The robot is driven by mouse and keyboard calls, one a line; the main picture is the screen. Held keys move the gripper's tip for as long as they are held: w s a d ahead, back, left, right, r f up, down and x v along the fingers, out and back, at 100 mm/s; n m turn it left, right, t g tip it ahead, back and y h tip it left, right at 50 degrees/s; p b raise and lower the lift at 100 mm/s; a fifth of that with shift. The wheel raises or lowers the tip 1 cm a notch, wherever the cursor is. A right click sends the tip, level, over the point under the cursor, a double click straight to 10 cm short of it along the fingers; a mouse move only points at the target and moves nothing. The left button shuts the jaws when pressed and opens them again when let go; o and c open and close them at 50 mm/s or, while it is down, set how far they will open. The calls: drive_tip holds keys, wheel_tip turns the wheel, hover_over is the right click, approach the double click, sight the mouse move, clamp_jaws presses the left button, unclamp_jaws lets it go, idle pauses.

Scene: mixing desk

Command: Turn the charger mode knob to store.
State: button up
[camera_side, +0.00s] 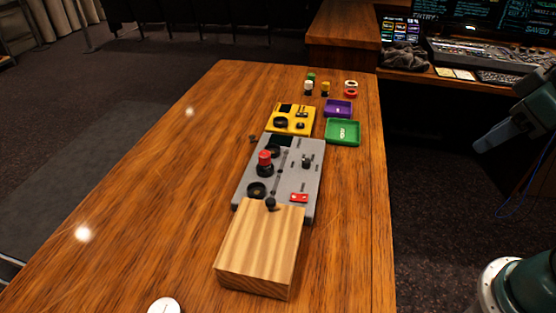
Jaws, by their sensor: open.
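The yellow box (297,113), which I take to be the charger, lies flat behind a grey panel. It carries a small dark screen, a large black knob (281,122) at its left front and a smaller dark knob (300,125) at its right. Labels and pointer marks are too small to read, so I cannot tell which mode is set. My gripper (482,142) shows in part at the right edge, off the table and well apart from the box. It is open, and nothing shows in it; the far side is hidden.
The grey panel (298,190) with a red-topped knob (265,157), a lever and a red switch lies in front. A wooden block (260,250) adjoins it. Purple (350,108) and green (329,132) trays stand right; several small pieces lie behind. The table's left side is clear.

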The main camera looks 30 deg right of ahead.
drive_tip(key=w+a+r+n+g, duration=0.1)
drive_tip(key=w+r+n, duration=0.3)
drive_tip(key=w, duration=0.5)
drive_tip(key=n+g, duration=0.5)
drive_tip(key=n, duration=1.1)
hover_over(307, 160)
wheel_tip(307, 160, down, 16)
drive_tip(key=shift+w+a+f, duration=0.1)
drive_tip(key=shift+w, duration=0.35)
drive_tip(key=shift+f, duration=0.1)
drive_tip(key=shift+s+f, duration=0.2)
drive_tip(key=shift+f, duration=3.2)
drive_tip(key=shift+s+f, duration=0.15)
drive_tip(key=shift+f, duration=3.25)
